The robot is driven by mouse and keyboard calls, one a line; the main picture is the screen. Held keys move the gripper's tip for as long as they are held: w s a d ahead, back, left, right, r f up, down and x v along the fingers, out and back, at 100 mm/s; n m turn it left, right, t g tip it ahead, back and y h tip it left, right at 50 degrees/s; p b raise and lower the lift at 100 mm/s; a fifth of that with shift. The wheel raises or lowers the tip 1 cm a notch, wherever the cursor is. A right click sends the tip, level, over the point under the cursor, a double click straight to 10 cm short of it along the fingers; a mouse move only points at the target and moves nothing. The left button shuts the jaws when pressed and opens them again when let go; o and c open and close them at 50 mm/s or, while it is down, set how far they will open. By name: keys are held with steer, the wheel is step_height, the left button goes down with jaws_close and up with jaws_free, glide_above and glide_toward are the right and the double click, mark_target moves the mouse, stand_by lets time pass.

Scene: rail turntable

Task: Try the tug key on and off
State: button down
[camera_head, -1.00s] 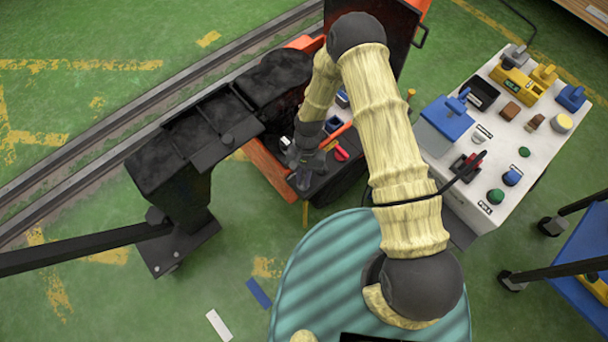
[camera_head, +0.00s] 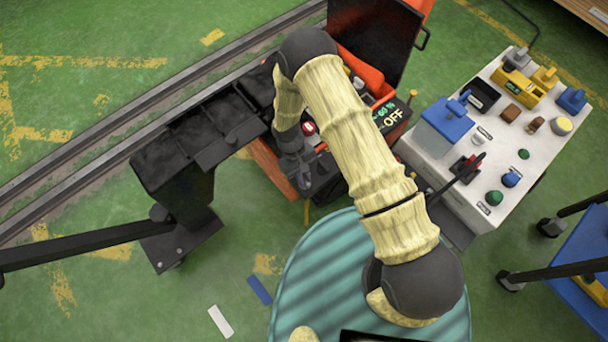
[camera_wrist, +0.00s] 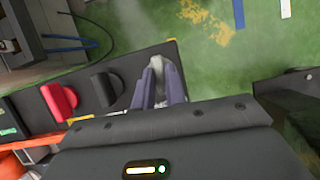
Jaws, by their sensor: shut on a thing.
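The tug (camera_head: 262,157) is an orange and black vehicle beside the rail, partly behind my arm. Its display (camera_head: 390,115) reads OFF with a green percentage line. My gripper (camera_head: 303,182) is low over the tug's near end. In the wrist view, my gripper (camera_wrist: 158,82) is shut on a small pale grey piece, apparently the key (camera_wrist: 157,63), mostly hidden between the fingers. The fingers are at the end of a dark panel, beside a black handle (camera_wrist: 104,90) and a red handle (camera_wrist: 59,101). I cannot tell whether the key is seated in a slot.
A white table (camera_head: 460,175) with a blue box, coloured knobs and yellow parts stands at the right. A blue cart (camera_head: 580,240) is at the lower right. The rail (camera_head: 70,165) runs along the left.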

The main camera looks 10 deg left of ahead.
steer(key=shift+n, duration=0.5)
steer(key=c, duration=1.4)
jaws_free()
steer(key=shift+c, duration=0.2)
steer(key=shift+r, duration=0.1)
steer(key=p+v, duration=0.2)
steer(key=v, duration=1.5)
steer(key=shift+s, duration=0.15)
steer(key=shift+a+r, duration=0.15)
